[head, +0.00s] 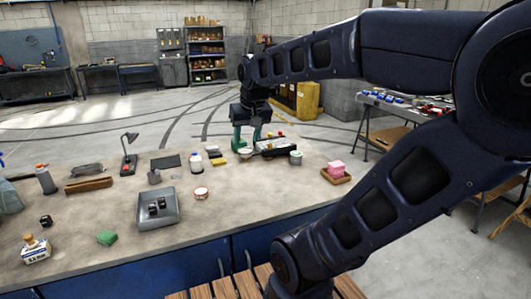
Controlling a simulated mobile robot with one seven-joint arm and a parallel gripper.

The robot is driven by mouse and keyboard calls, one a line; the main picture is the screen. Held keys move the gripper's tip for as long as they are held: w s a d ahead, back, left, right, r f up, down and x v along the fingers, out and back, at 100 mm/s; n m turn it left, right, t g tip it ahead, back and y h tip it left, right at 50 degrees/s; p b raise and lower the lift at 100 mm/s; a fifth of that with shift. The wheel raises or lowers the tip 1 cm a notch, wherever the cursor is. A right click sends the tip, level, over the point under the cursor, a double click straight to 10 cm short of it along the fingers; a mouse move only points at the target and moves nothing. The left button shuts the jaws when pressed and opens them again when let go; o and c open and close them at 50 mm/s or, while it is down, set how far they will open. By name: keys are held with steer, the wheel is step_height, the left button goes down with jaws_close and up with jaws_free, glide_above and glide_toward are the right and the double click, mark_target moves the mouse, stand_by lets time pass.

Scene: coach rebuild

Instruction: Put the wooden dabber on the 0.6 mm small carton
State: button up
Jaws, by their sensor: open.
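A small white and blue carton (37,254) with a printed size label stands at the near left of the table; the number is too small to read surely. A wooden dabber with a rounded knob (29,239) appears to rest on top of this carton, upright. My gripper (247,138) is far from them, over the back right of the table, with its green fingers apart and pointing down. Nothing shows between the fingers. It is beside a dark tray with small coloured items (276,147).
A grey metal tray (172,217) with dark pieces sits mid-table. The front middle is clear.

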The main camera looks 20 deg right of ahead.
steer(key=s+d+f, duration=0.3)
steer(key=s, duration=0.3)
steer(key=shift+d+f+t+h, duration=0.25)
steer(key=shift+f+t+h, duration=0.05)
steer(key=shift+f, duration=0.05)
stand_by(0.9)
